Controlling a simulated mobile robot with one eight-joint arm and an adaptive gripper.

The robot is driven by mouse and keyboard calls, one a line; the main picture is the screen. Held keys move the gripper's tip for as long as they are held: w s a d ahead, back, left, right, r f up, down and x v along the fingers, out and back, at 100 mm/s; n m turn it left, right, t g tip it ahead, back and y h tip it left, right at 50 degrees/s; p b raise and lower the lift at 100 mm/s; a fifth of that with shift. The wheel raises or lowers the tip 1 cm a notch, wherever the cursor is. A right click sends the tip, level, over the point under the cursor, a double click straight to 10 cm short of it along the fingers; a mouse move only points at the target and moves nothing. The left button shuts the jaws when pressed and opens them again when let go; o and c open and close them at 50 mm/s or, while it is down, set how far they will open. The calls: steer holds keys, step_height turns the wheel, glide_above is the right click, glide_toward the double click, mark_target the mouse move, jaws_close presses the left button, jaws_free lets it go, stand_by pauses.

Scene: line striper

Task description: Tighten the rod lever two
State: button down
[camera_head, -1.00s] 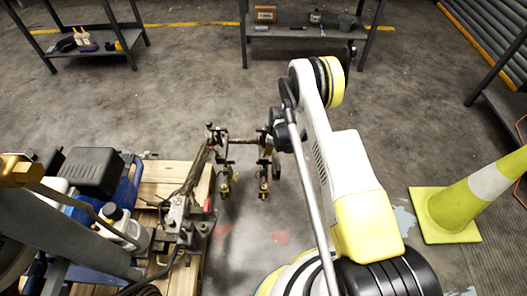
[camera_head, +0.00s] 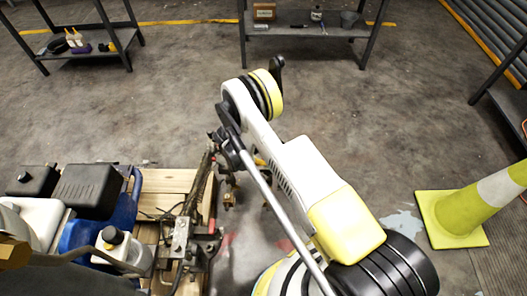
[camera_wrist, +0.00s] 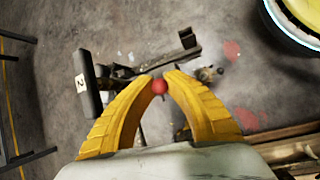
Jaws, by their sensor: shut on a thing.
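In the wrist view, the two yellow fingers of my gripper (camera_wrist: 159,84) are closed in on a small red ball knob (camera_wrist: 160,87), apparently the end of rod lever two. A dark plate with a white label "2" (camera_wrist: 80,83) stands just left of the fingers. The metal rod assembly (camera_wrist: 187,48) runs behind the fingertips. The lever's shaft is mostly hidden by the fingers. In the head view, my arm covers my gripper and most of the rod assembly; a brass-coloured part of it (camera_head: 229,198) shows below the arm.
The line striper's engine (camera_head: 88,190) and wooden pallet (camera_head: 165,182) fill the lower left. A yellow-green cone (camera_head: 465,212) stands at the right. Shelves with small items (camera_head: 300,32) stand at the back. The floor between is clear.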

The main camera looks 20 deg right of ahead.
steer(key=shift+w, duration=0.1)
stand_by(0.4)
steer(key=c, duration=1.3)
jaws_free()
steer(key=shift+a, duration=0.1)
steer(key=v, duration=1.2)
steer(key=shift+a, duration=0.15)
